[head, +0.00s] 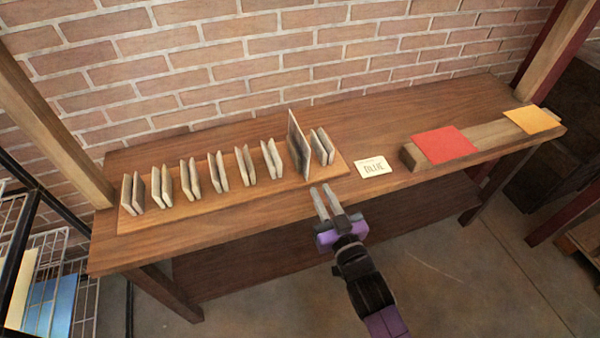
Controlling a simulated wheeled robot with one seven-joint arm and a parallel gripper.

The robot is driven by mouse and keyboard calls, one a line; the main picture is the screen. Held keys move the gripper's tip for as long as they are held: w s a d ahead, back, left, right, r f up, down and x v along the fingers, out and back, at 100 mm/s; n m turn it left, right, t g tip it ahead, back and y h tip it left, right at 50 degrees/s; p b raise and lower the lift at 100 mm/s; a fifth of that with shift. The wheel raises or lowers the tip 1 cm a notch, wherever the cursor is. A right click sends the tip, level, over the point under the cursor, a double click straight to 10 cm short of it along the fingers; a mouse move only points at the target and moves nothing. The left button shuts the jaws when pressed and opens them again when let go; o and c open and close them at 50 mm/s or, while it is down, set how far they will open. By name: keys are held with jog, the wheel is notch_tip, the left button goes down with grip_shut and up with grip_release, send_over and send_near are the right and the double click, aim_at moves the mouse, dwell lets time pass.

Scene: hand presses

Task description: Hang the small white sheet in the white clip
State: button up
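My gripper (322,189) is over the front edge of the wooden bench, its two pale fingers apart with nothing visible between them. It points toward the right end of a row of clips. The clips (217,172) are upright pairs of small grey plates on a wooden board; I cannot tell which one is the white clip. A taller grey panel (298,146) stands near the row's right end. A small cream-white card with dark lettering (372,166) lies flat right of the board. A pale sheet (20,285) shows at the lower left; I cannot tell which is the small white sheet.
A red sheet (444,144) and a yellow sheet (532,119) lie on a long wooden block (490,135) at the bench's right. A blue sheet (50,308) lies in a wire rack (85,297) at lower left. A brick wall stands behind the bench (200,215).

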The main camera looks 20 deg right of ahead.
aim_at(308, 166)
jog(key=shift+w, duration=4.75)
grip_shut()
notch_tip(308, 166, up, 8)
jog(key=p, duration=0.8)
jog(key=shift+f, duration=0.15)
